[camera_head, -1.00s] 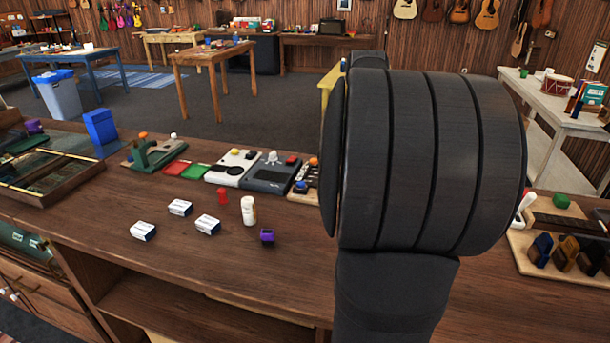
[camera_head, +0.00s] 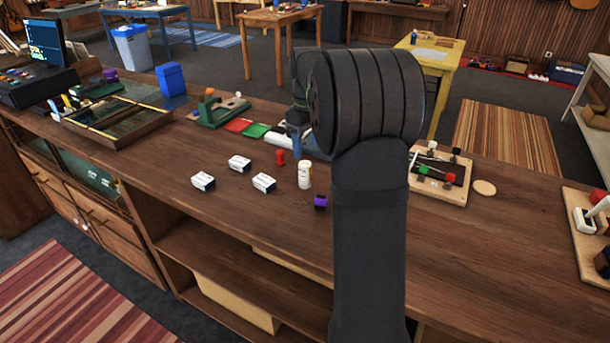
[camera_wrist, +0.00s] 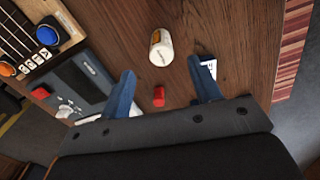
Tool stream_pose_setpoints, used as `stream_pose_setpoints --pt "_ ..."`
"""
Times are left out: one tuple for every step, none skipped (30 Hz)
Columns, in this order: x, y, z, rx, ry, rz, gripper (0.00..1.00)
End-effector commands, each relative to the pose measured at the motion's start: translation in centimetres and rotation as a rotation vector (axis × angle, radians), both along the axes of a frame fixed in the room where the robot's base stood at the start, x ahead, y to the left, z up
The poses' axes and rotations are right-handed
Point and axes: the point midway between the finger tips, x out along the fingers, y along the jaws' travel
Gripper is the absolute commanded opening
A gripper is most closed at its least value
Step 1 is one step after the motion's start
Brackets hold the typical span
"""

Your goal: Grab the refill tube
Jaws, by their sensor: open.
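The refill tube seems to be the small white cylinder with a tan label (camera_head: 304,175), standing upright on the wooden counter (camera_head: 450,260). It also shows in the wrist view (camera_wrist: 161,47), beyond the fingertips and roughly between their lines. My gripper (camera_wrist: 165,79) is open and empty, its two blue fingers spread. It is apart from the tube. In the head view my arm hides most of the gripper. A small red piece (camera_head: 280,157) stands left of the tube; in the wrist view it lies between the fingers (camera_wrist: 158,97).
Several white boxes (camera_head: 264,183) lie left of the tube. A purple block (camera_head: 320,202) sits in front of it. A grey device (camera_wrist: 80,83) and a board with colored knobs (camera_wrist: 40,45) stand close by in the wrist view. The counter's front is clear.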

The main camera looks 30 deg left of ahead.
Motion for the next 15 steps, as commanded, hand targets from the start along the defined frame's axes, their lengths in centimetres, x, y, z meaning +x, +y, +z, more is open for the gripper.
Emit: stream_pose_setpoints --pt "-0.1 -0.1 -1.2 -0.002 0.003 -0.001 0.58" --pt "-0.1 -0.1 -1.9 -0.002 0.003 -0.001 0.58" --pt "0.0 0.0 -2.7 -0.002 0.003 -0.001 0.58" --pt "0.0 -0.1 -3.3 -0.002 0.002 -0.001 0.58" --pt "0.0 -0.1 -3.8 -0.002 0.003 -0.001 0.58" --pt "0.0 0.0 -4.4 -0.001 0.001 -0.002 0.58" --pt "0.0 0.0 -4.7 -0.001 0.001 -0.002 0.58" --pt "0.0 0.0 -5.1 -0.001 0.001 -0.002 0.58" --pt "0.0 0.0 -5.4 0.0 0.0 -0.002 0.58" --pt "0.0 0.0 -5.6 0.0 0.0 -0.002 0.58" --pt "0.0 0.0 -5.8 0.0 0.0 -0.002 0.58" --pt "0.0 0.0 -6.0 0.0 0.0 -0.002 0.58" --pt "0.0 0.0 -6.1 0.0 0.0 -0.002 0.58" --pt "0.0 0.0 -6.3 0.0 0.0 -0.002 0.58" --pt "0.0 0.1 -6.8 -0.001 0.001 -0.002 0.58"
